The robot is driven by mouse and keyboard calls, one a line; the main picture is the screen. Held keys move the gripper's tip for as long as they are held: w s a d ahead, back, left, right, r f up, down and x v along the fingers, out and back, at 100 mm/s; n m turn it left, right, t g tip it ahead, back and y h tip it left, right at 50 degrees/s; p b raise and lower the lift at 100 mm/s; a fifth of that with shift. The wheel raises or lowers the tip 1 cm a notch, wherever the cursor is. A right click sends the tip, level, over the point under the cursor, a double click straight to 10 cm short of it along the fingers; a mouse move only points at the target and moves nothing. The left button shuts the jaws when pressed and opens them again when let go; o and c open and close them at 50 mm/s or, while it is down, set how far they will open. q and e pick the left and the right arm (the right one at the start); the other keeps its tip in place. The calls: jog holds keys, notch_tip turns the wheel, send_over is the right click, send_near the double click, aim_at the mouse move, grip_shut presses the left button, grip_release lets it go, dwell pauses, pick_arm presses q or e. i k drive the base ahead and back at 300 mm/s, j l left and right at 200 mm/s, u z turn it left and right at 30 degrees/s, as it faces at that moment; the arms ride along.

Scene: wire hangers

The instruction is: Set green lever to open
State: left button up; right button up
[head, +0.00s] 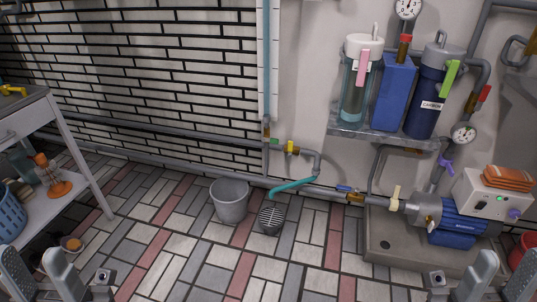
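A small green lever (272,140) sits on a valve of the thin vertical pipe by the wall corner, at the middle of the head view. It looks roughly sideways, but it is too small to tell its exact angle. A larger light green handle-like piece (451,74) hangs at the dark blue carbon filter (427,92) on the right. My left gripper (39,268) is at the bottom left, open and empty, far from both. My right gripper (500,270) is at the bottom right, open and empty, below the pump and away from both green pieces.
A yellow lever (291,147) sits close right of the green one. A grey bucket (230,201) and a floor drain (270,219) are below. A pump (450,220) stands at right under the filter shelf (383,134). A cart (62,200) is at left. The middle floor is clear.

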aim_at(272, 140)
jog(key=i+j, duration=0.35)
jog(key=j, duration=0.15)
jog(key=i+j, duration=0.3)
jog(key=j, duration=0.2)
jog(key=i+j, duration=0.35)
jog(key=j, duration=0.15)
jog(key=i+j, duration=0.35)
jog(key=j+z, duration=0.05)
jog(key=j, duration=0.05)
